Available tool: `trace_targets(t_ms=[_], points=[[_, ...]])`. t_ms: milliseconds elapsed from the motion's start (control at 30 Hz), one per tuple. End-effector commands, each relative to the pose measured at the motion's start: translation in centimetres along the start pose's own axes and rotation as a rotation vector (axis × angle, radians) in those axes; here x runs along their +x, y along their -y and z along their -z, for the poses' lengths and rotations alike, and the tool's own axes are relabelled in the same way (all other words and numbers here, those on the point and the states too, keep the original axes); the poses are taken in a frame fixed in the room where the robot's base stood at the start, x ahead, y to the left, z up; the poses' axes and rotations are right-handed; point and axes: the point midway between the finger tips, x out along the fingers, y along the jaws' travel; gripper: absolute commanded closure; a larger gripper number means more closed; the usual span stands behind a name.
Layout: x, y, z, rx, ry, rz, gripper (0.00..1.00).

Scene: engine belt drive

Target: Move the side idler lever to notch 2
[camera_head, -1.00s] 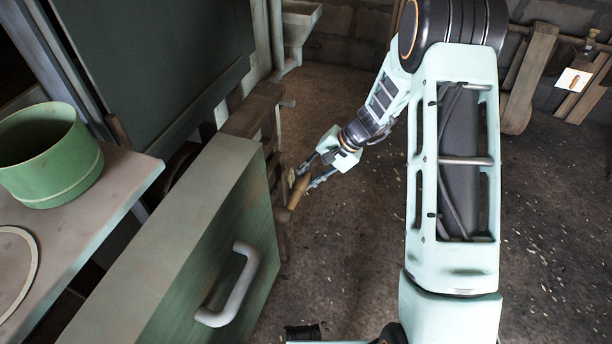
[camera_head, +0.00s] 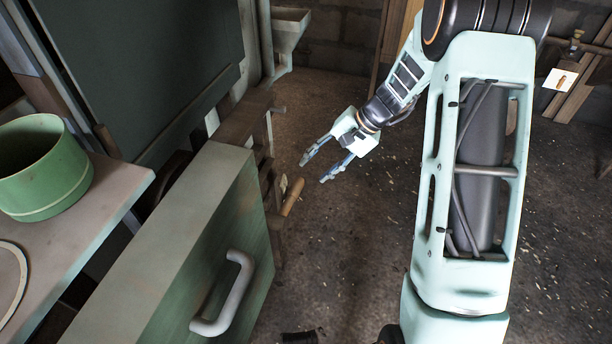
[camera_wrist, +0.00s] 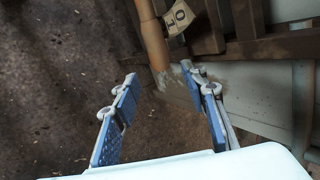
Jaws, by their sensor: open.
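The side idler lever shows as a wooden handle (camera_head: 292,197) sticking out at the right side of the green machine. In the wrist view the handle (camera_wrist: 153,42) stands upright beyond the fingertips, a little left of a pale plate marked 0 and 1 (camera_wrist: 179,17). My gripper (camera_head: 314,171) is open and empty, up and to the right of the handle in the head view and apart from it. In the wrist view the gripper (camera_wrist: 159,72) has its fingers spread, with the handle's lower end between the tips in the picture. Notch 2 cannot be made out.
A green panel with a pale grab handle (camera_head: 225,296) stands in front of the lever. A green pot (camera_head: 42,168) sits on a bench at the left. Dark wooden slats (camera_wrist: 250,25) lie behind the lever.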

Motion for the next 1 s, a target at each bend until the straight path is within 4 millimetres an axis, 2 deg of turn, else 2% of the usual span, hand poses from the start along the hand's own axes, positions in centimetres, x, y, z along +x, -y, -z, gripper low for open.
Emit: trace_targets(t_ms=[100,233,767,867,1000], points=[[-1.8,0.0,0.1,0.000,-0.002,0.001,0.60],[-2.8,0.0,0.0,0.000,0.000,0.000,0.60],[-3.0,0.0,0.0,0.000,0.001,-0.001,0.60],[-3.1,0.6,-0.2,-0.009,-0.006,-0.009,0.60],[-4.0,2.8,-1.1,-0.040,-0.042,-0.043,0.60]])
